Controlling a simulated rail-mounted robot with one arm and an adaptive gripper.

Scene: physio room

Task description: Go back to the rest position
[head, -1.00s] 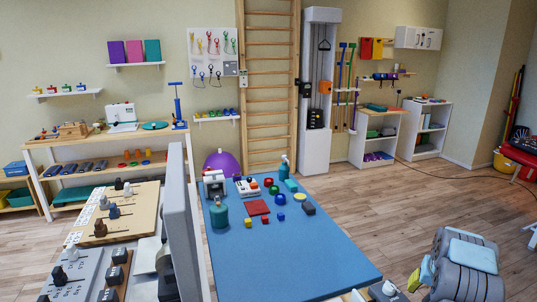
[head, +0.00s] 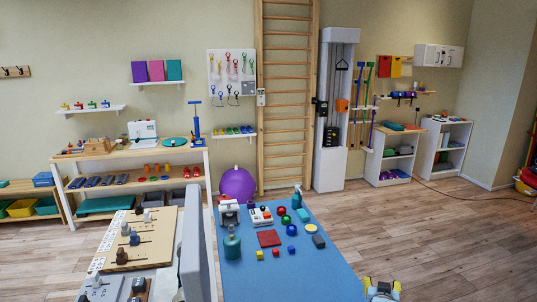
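My gripper is not in view, so its state and what it may hold cannot be seen. The task names no object. In the head view, a blue-topped table (head: 290,282) stands in the lower middle. On it are a green bottle (head: 232,243), a spray bottle (head: 297,197), a dark red square (head: 269,238), a yellow disc (head: 311,229) and several small coloured balls and blocks. A yellow and grey item (head: 382,289) is cut off at the bottom edge; I cannot tell what it is.
A wooden board with knobs (head: 138,237) lies at the lower left. Shelving (head: 137,158), a purple ball (head: 237,184), wall bars (head: 286,100), a pulley column (head: 333,110) and white cabinets (head: 441,148) line the back wall. The wooden floor (head: 440,235) at right is clear.

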